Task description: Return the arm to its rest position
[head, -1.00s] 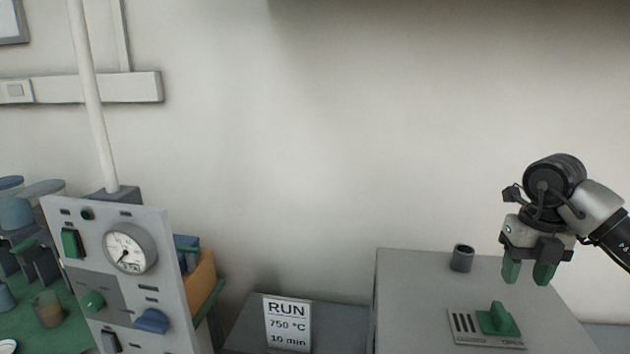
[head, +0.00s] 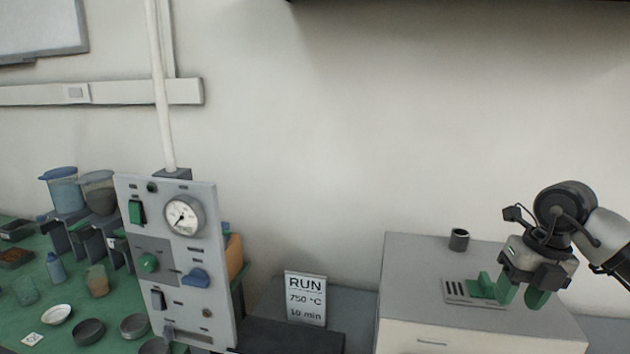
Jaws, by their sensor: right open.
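My right gripper (head: 520,292) is at the right of the head view, its arm coming in from the right edge. Its green-tipped fingers are apart and point down. In the picture they overlap the right part of a green slider (head: 486,287) on top of the grey furnace box (head: 408,262); whether they touch it I cannot tell. Nothing shows between the fingers. My left gripper is not in view.
A control panel (head: 165,215) with a gauge (head: 184,215) and knobs stands left of centre. A sign (head: 305,299) reads RUN 750 °C 10 min. A short dark cylinder (head: 459,240) stands on the furnace top. Jars, bottles and bowls stand on the green bench (head: 88,309).

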